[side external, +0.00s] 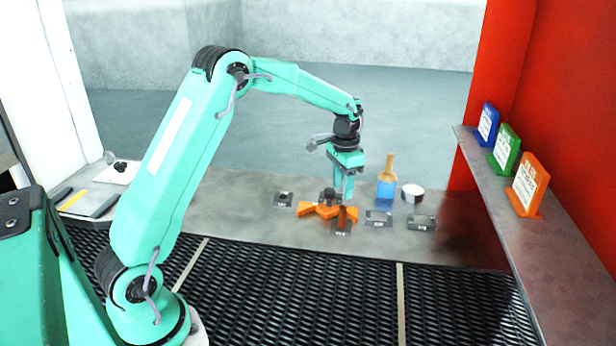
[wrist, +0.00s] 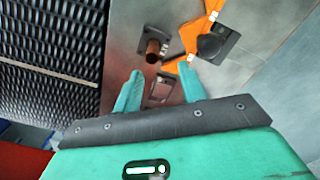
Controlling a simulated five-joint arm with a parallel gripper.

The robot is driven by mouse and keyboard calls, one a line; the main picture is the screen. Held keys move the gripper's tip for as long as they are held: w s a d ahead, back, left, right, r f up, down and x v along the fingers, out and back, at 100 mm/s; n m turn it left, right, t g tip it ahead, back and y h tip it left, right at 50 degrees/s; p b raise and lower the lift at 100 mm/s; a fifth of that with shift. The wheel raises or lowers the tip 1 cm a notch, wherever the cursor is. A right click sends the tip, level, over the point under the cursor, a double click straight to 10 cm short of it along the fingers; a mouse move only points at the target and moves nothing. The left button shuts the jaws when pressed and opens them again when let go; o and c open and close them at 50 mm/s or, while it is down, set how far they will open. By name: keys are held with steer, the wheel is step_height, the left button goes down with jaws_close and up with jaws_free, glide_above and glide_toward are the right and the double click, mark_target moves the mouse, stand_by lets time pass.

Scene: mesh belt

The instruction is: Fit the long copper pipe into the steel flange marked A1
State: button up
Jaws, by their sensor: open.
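A copper pipe (side external: 342,215) stands upright in a dark square flange plate (side external: 341,231), just below my gripper. In the wrist view the pipe (wrist: 153,50) shows its open end, with the plate (wrist: 150,35) around its foot. The marking on this plate is too small to read. My gripper (side external: 344,194) points down above the pipe and is open. In the wrist view its two fingers (wrist: 160,69) are apart, with the pipe just beyond the tips and nothing held. Other flange plates (side external: 283,199), (side external: 379,219), (side external: 422,222) lie nearby, their labels unreadable.
A blue container with a brush (side external: 387,188) and a pale round tin (side external: 413,193) stand behind on the right. A black mesh belt (side external: 300,300) runs in front. A shelf with colored signs (side external: 528,186) is at right.

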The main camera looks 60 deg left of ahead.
steer(key=shift+r, duration=1.3)
steer(key=s+d+r+n+t, duration=0.1)
steer(key=s+d+r, duration=0.2)
steer(key=s+r, duration=0.35)
steer(key=s+d+r+t, duration=0.2)
steer(key=s+d+r, duration=0.2)
steer(key=s+r, duration=0.3)
steer(key=s+d+f+t, duration=0.1)
steer(key=s, duration=0.7)
steer(key=s+d+f+n+t, duration=0.1)
steer(key=s+d, duration=0.1)
steer(key=s, duration=0.5)
steer(key=shift+s+d+f+t, duration=0.3)
steer(key=shift+s, duration=0.1)
